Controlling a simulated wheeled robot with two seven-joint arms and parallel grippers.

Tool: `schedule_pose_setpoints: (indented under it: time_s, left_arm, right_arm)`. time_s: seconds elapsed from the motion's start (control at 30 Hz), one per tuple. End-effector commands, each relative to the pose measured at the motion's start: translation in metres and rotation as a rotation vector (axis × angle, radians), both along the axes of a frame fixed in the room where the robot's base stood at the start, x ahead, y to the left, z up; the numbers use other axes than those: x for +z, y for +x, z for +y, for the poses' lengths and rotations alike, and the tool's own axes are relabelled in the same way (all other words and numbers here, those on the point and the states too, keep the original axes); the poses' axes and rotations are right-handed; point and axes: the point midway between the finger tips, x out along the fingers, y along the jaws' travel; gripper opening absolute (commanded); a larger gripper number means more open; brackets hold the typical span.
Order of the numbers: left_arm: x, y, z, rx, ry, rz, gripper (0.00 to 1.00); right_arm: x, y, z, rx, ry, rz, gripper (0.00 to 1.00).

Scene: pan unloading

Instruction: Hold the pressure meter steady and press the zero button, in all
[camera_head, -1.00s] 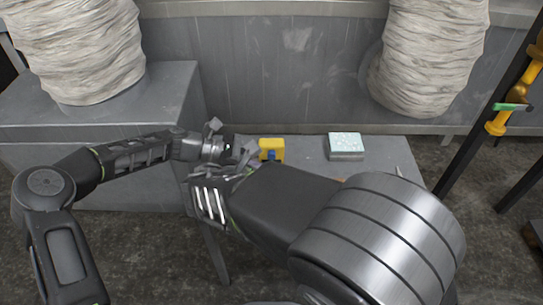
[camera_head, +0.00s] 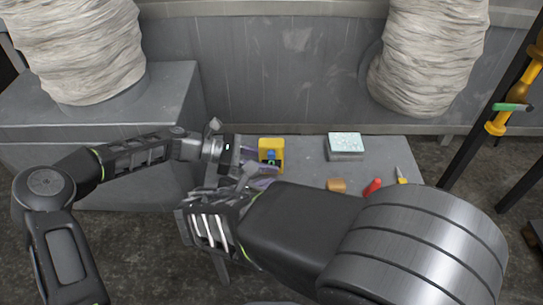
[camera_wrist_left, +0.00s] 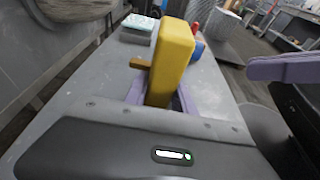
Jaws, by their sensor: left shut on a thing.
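The yellow pressure meter (camera_head: 271,145) stands upright at the back left of the grey table in the head view. Its face carries a blue part and a small green spot; I cannot tell which is the zero button. My left gripper (camera_head: 257,153) is at its left side. In the left wrist view the meter (camera_wrist_left: 173,55) sits between the purple fingers of the left gripper (camera_wrist_left: 160,95), which are shut on it. My right gripper (camera_head: 258,181) is just in front of the meter, apart from it. Its fingers are partly hidden and their opening is unclear.
A grey box with a pale, speckled top (camera_head: 345,144) stands right of the meter on the table (camera_head: 305,158). An orange-brown piece (camera_head: 337,185), a red object (camera_head: 373,187) and a yellow-handled tool (camera_head: 401,176) lie near the right arm. The table's middle is clear.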

Motion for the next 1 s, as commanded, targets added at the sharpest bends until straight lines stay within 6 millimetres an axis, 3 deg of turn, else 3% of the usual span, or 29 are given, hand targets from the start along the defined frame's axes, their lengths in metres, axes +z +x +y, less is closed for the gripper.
schedule_pose_setpoints:
  time_s: [0.2,0.23,0.53,0.83,1.0]
  left_arm:
    - [0.000,0.000,0.000,0.000,0.000,0.000,0.08]
    - [0.000,0.000,0.000,0.000,0.000,0.000,0.32]
    - [0.000,0.000,0.000,0.000,0.000,0.000,0.56]
    - [0.000,0.000,0.001,0.001,0.000,0.000,0.56]
    - [0.004,0.001,0.014,0.003,0.001,-0.001,0.56]
  right_arm:
    - [0.000,0.000,0.000,0.000,0.000,0.000,0.00]
    - [0.000,0.000,0.000,0.000,0.000,0.000,0.00]
    - [0.000,0.000,0.000,0.000,0.000,0.000,0.00]
    - [0.000,0.000,0.000,0.000,0.000,0.000,0.00]
    - [0.000,0.000,0.000,0.000,0.000,0.000,0.00]
